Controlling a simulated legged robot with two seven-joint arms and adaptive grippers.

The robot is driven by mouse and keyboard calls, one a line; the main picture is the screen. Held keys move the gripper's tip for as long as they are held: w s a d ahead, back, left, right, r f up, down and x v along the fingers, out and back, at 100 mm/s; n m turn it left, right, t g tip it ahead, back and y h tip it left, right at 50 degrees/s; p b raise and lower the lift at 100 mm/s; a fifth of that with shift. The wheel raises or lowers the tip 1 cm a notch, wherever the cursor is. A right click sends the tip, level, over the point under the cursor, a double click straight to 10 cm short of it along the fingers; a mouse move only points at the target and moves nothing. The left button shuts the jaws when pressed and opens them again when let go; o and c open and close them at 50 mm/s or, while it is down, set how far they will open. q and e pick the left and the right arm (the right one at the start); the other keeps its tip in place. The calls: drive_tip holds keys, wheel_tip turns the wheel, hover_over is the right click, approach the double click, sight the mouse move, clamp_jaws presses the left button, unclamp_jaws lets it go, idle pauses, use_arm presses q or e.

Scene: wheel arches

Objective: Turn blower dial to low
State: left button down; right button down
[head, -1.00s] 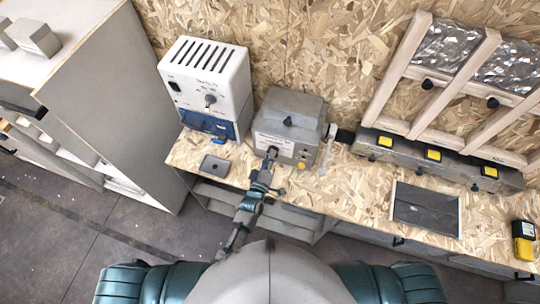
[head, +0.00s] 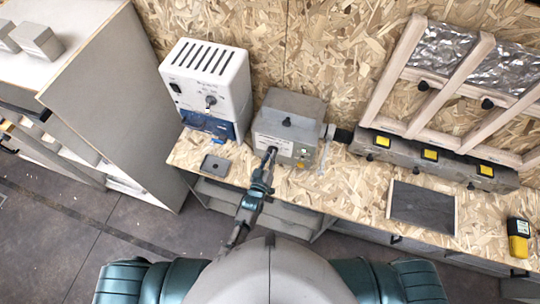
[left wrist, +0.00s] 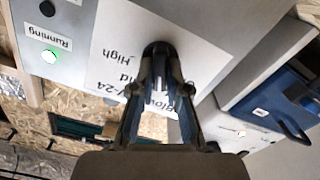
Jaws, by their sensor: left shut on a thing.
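The blower unit is a grey metal box (head: 262,127) on the bench, with a white label on its front. My left gripper (head: 271,153) reaches up to this front face. In the left wrist view, my left gripper (left wrist: 158,85) is shut on the black blower dial (left wrist: 157,47). The dial sits on the white label (left wrist: 112,40), where "High" is readable beside it. Much of the lettering is hidden behind the fingers, and I cannot tell the dial's exact setting. A lit green light (left wrist: 50,57) marked "Running" is on the same face. My right gripper is out of view.
A white and blue instrument (head: 208,75) with its own knob stands left of the box. A small grey tray (head: 215,163) lies in front of it. A grey unit with yellow switches (head: 430,154), a dark panel (head: 422,206) and a yellow meter (head: 518,236) are to the right.

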use_arm(q)
drive_tip(key=shift+s+f, duration=0.2)
drive_tip(key=shift+f, duration=0.2)
drive_tip(key=c, duration=1.4)
unclamp_jaws()
drive_tip(key=shift+o, duration=1.2)
drive_tip(key=shift+w+d+r, duration=0.1)
drive_tip(key=shift+w+r, duration=0.05)
drive_tip(key=v, duration=1.2)
